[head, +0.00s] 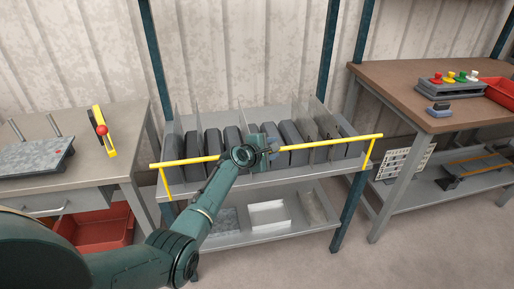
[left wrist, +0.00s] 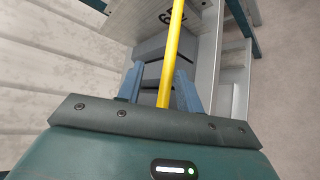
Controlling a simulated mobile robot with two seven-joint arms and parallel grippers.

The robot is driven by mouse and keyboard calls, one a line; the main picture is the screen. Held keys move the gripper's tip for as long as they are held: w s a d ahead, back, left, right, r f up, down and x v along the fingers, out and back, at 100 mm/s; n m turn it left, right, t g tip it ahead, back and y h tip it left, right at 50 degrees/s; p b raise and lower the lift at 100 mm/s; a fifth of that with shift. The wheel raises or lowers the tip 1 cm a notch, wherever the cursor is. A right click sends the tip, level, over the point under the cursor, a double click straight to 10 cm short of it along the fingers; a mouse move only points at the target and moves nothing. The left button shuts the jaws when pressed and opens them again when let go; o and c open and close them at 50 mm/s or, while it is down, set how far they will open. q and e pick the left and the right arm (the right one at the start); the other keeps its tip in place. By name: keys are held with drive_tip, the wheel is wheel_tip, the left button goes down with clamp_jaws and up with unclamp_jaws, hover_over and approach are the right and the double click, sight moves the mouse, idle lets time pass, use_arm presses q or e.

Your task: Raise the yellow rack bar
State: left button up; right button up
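The yellow rack bar (head: 325,143) runs across the front of the upper rack shelf, with a short bent leg at each end. My left gripper (head: 270,147) is at the middle of the bar, and my wrist hides part of it. In the left wrist view, the bar (left wrist: 171,58) passes between the two blue fingers of my left gripper (left wrist: 160,88). The fingers stand apart, with a gap visible beside the bar, so the gripper is open around it. My right gripper is in neither view.
The lower shelf (head: 235,239) holds trays. A left table (head: 60,165) and a right workbench (head: 400,84) flank the rack. The floor (head: 300,265) in front is clear at the right.

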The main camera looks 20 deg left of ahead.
use_arm(q)
drive_tip(key=p+v, duration=0.2)
drive_tip(key=v, duration=0.8)
drive_tip(key=shift+s, duration=0.1)
drive_tip(key=s+d+f+m+g+y, duration=0.2)
drive_tip(key=s+d+f+m, duration=0.1)
drive_tip(key=s+f+m, duration=1.05)
drive_tip(key=s+d+m, duration=0.3)
drive_tip(key=s+m, duration=0.1)
drive_tip(key=s, duration=0.5)
drive_tip(key=s+d+m+g+h, duration=0.1)
drive_tip(key=s+d+m, duration=0.2)
drive_tip(key=s, duration=0.7)
drive_tip(key=shift+d+f+m, duration=0.2)
drive_tip(key=shift+d+m, duration=0.15)
drive_tip(key=shift+m, duration=0.6)
